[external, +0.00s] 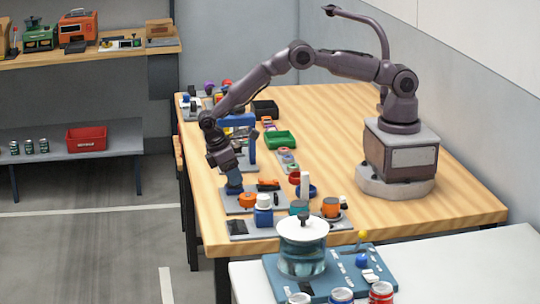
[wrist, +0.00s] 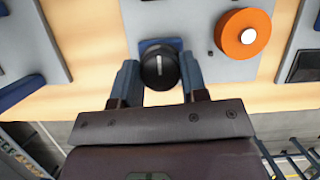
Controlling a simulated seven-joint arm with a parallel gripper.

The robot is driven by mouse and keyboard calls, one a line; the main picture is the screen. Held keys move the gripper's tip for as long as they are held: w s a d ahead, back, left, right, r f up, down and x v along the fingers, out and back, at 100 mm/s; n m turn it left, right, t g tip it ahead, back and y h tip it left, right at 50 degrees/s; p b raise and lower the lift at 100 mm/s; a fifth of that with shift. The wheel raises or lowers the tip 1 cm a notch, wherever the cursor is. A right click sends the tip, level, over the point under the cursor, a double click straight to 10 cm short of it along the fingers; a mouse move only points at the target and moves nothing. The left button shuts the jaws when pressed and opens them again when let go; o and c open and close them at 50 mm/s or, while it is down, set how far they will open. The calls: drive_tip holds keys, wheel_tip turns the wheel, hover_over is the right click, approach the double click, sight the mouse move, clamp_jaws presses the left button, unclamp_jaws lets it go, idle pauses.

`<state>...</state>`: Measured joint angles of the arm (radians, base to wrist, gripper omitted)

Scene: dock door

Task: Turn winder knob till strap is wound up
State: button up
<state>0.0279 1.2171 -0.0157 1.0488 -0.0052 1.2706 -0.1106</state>
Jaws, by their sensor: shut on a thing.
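My gripper (external: 233,186) points down at the front left of the wooden table, over a grey plate with a blue block. In the wrist view my gripper (wrist: 160,72) has its two blue-grey fingers on either side of a round black knob (wrist: 159,66) with a white line, and is shut on it. The line points nearly straight up and down in that view. The knob sits at a blue block (wrist: 160,44) on a grey plate (wrist: 188,20). In the external view my fingers hide the knob. I cannot make out a strap in either view.
An orange knob (wrist: 243,34) with a white centre is right of the black knob in the wrist view; it also shows in the external view (external: 248,199). A white-topped blue device (external: 264,211) stands close in front. Open wood lies to the right.

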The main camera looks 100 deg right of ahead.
drive_tip(key=shift+a, duration=0.1)
idle(0.4)
drive_tip(key=o, duration=0.9)
drive_tip(key=v, duration=1.3)
drive_tip(key=shift+s, duration=0.1)
